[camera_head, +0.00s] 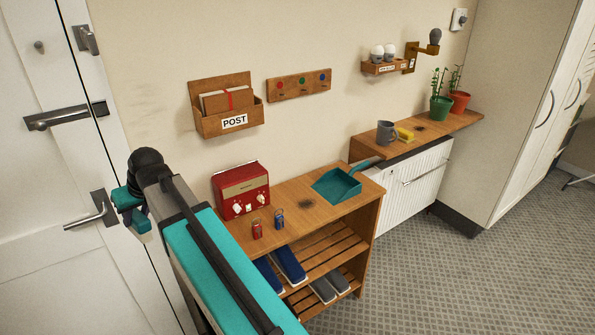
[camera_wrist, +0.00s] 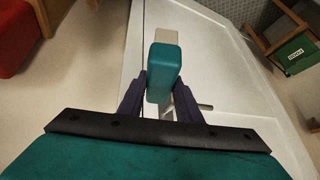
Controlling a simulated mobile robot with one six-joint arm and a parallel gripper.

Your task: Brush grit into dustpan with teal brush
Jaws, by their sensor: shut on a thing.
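My gripper (camera_head: 128,205) is at the left in front of the white door, away from the bench. In the wrist view my gripper (camera_wrist: 160,100) is shut on the teal brush (camera_wrist: 164,62), whose pale part shows beyond the teal block. In the head view the teal brush (camera_head: 141,222) is small and partly hidden by my arm. The teal dustpan (camera_head: 337,185) lies on the right end of the wooden bench (camera_head: 290,190), its handle pointing to the back right. A dark patch of grit (camera_head: 307,203) lies on the bench just left of the dustpan.
A red radio (camera_head: 241,190) and two small cans, red (camera_head: 257,229) and blue (camera_head: 279,218), stand on the bench left of the grit. Shoes lie on slats below. A mug (camera_head: 386,132), yellow sponge (camera_head: 405,135) and potted plants stand on the shelf beyond.

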